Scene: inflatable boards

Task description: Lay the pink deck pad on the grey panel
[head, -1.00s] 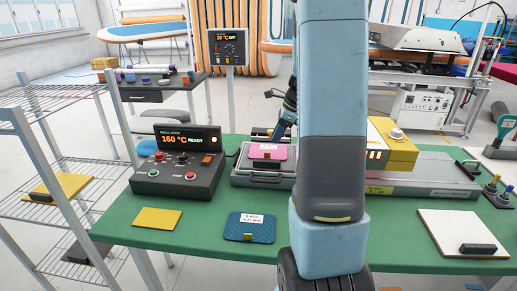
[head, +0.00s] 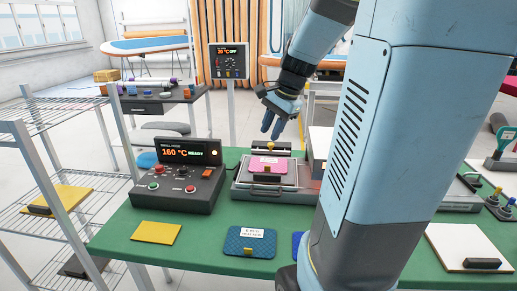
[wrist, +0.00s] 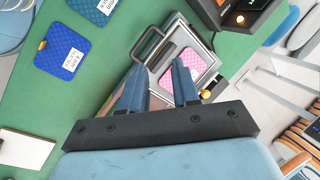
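The pad also shows in the wrist view (wrist: 184,70), partly behind a finger. My gripper (head: 271,132) is above and behind the pad, its blue fingers pointing down, apart from it. In the wrist view my gripper (wrist: 159,66) has its two fingers spread with nothing between them. A long grey panel (head: 458,198) on the right is mostly hidden by my arm; I cannot tell if it is the task's panel.
A dark control box (head: 178,185) reading 160 °C stands left of the plate. A yellow pad (head: 156,233) and a blue pad (head: 249,242) lie in front, with another blue one partly hidden. A white board (head: 468,247) lies at the right. A wire shelf (head: 60,165) stands left.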

